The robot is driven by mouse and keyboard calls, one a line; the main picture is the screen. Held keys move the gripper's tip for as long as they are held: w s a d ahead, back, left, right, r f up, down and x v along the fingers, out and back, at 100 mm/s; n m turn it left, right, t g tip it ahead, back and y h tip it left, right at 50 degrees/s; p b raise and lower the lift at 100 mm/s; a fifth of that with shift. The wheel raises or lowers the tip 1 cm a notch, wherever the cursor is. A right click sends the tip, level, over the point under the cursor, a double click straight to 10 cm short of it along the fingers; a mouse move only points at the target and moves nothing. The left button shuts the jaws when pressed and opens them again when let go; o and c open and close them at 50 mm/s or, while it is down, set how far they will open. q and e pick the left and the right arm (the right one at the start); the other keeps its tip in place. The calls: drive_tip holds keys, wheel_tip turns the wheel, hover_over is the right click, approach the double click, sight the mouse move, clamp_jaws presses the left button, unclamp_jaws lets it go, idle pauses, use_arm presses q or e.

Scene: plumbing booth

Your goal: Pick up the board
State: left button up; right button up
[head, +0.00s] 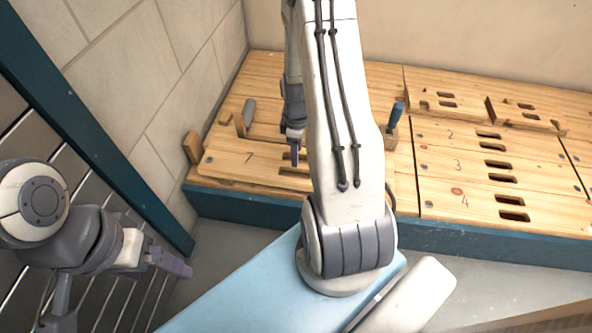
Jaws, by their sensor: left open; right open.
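A wooden board marked 7 (235,162) lies flat on the left part of the wooden deck. It has dark slots near its right side, partly covered by my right arm. My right gripper (294,152) is open at the slots of this board; most of it is hidden behind the arm, and I cannot tell whether it touches the wood. My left gripper (170,262) is open and empty at the lower left, away from the boards. Boards marked 2 (435,133), 3 (440,164) and 4 (440,198) lie to the right.
A blue-handled tool (396,116) stands in a wooden block right of my arm. A grey-topped piece (248,112) and a wooden block (193,147) are at the left. More slotted boards (525,112) lie at the back right. A tiled wall (130,75) bounds the left.

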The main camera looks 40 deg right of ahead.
wheel_tip(320, 180, down, 5)
drive_tip(key=b, duration=0.4)
drive_tip(key=shift+s+a, duration=0.1)
drive_tip(key=shift+r, duration=0.1)
clamp_jaws()
idle(1.0)
